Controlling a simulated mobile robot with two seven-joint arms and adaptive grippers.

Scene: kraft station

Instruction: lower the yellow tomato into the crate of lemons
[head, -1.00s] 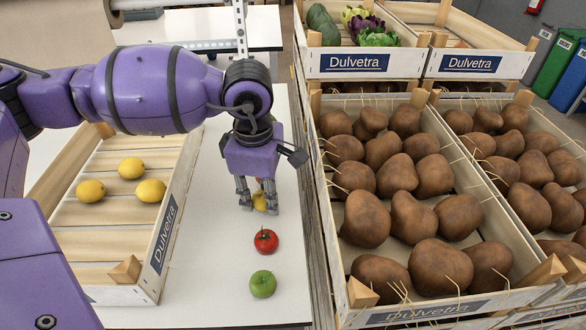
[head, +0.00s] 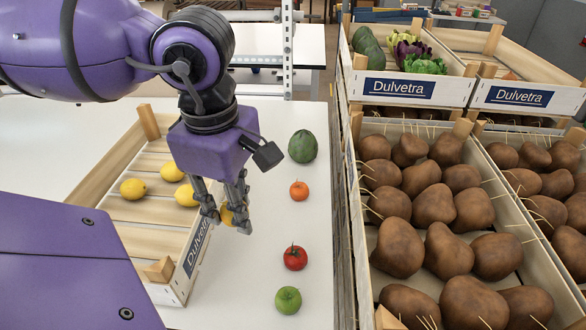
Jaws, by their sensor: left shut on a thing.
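My left gripper (head: 227,210) is shut on the yellow tomato (head: 227,215), which is partly hidden between the fingers. It holds the tomato at the right wall of the crate of lemons (head: 132,240), in front of that wall in the picture. How high the tomato is above the table I cannot tell. The slatted wooden crate holds three lemons (head: 133,188) on its floor. My right gripper is not in view.
On the white table right of the crate stand a dark green round vegetable (head: 303,146), an orange fruit (head: 299,191), a red tomato (head: 295,257) and a green tomato (head: 288,300). Crates of brown root vegetables (head: 434,204) fill the right side.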

